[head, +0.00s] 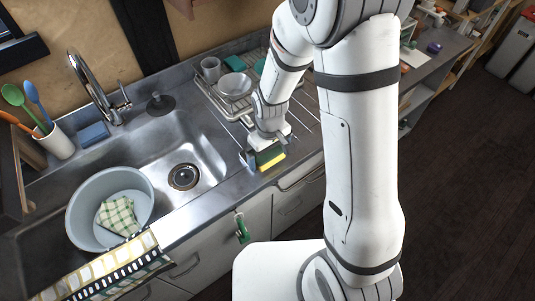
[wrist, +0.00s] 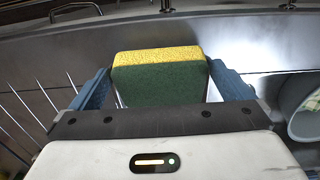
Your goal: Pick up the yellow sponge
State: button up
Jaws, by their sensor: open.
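The yellow sponge (head: 270,157) has a dark green scouring side and lies at the front edge of the metal counter, right of the sink. In the wrist view the sponge (wrist: 160,76) sits between the two blue fingers, its yellow side at the top and its green side facing the camera. My gripper (head: 262,160) is low over the counter with its fingers on either side of the sponge. In the wrist view my gripper (wrist: 165,88) is open, with a narrow gap showing near each finger. The sponge's underside is hidden.
A wire dish rack (head: 228,103) with a bowl (head: 235,85) and a cup (head: 211,69) stands behind my gripper. The sink (head: 160,150) is to the left, holding a grey basin (head: 76,212) with a checked cloth (head: 117,215). A tall faucet (head: 90,85) rises behind it.

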jog(key=shift+c, duration=0.2)
jog(key=c, duration=0.8)
jog(key=shift+r, duration=0.15)
